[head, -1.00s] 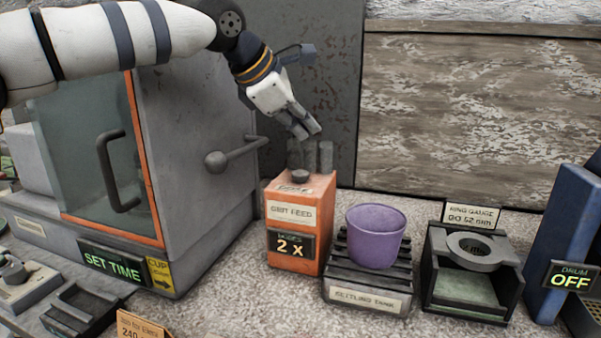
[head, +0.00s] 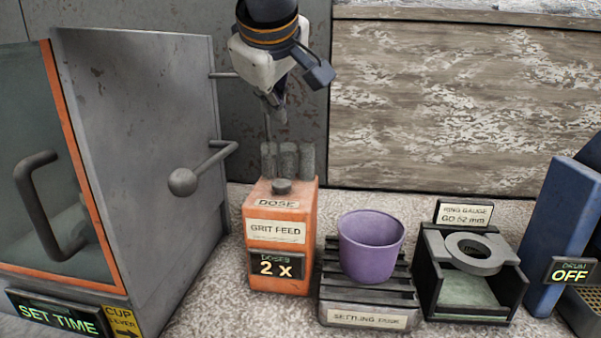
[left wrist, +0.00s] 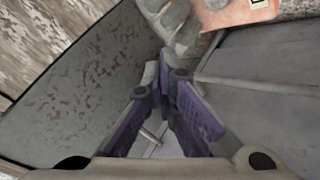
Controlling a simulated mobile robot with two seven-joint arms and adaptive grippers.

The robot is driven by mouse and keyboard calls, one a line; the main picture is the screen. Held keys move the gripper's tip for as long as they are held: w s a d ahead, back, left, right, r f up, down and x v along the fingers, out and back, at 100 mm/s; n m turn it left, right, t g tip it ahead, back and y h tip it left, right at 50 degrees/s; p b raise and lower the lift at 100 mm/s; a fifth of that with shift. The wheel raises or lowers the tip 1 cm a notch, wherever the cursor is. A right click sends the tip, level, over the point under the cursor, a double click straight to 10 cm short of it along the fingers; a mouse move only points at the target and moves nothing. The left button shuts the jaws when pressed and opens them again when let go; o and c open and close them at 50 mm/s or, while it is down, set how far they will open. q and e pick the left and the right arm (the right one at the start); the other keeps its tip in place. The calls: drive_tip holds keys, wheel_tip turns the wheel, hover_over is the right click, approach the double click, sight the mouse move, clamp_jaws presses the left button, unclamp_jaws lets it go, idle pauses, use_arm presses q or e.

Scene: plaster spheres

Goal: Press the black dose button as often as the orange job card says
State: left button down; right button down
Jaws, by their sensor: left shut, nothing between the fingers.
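The orange grit feed box (head: 281,215) stands beside the grey cabinet. Its round dark dose button (head: 281,187) is on the top face, behind the DOSE label. A display (head: 277,266) on its front reads "DOSES 2 X". My left gripper (head: 272,115) is shut and empty, pointing down above and behind the button, clear of it. In the left wrist view the closed fingers (left wrist: 165,85) point toward bare grey surfaces; part of the orange box (left wrist: 235,12) shows at the top edge. The orange job card is out of view now. My right gripper is not in view.
Grey upright cylinders (head: 288,159) rise behind the button, below my gripper. The cabinet's ball-ended lever (head: 184,182) sticks out at the left. A purple cup (head: 370,246) stands on the settling rack (head: 367,318) at the right, then a ring gauge (head: 474,252).

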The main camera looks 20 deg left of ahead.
sight(277, 183)
use_arm(q)
drive_tip(key=shift+a+r+m, duration=0.2)
drive_tip(key=shift+m, duration=0.1)
drive_tip(key=shift+s+d+y, duration=0.1)
drive_tip(key=shift+s+y, duration=0.05)
drive_tip(key=shift+y, duration=0.15)
drive_tip(key=shift+f, duration=4.45)
drive_tip(key=shift+f, duration=0.4)
drive_tip(key=shift+f, duration=0.6)
drive_tip(key=shift+r, duration=1)
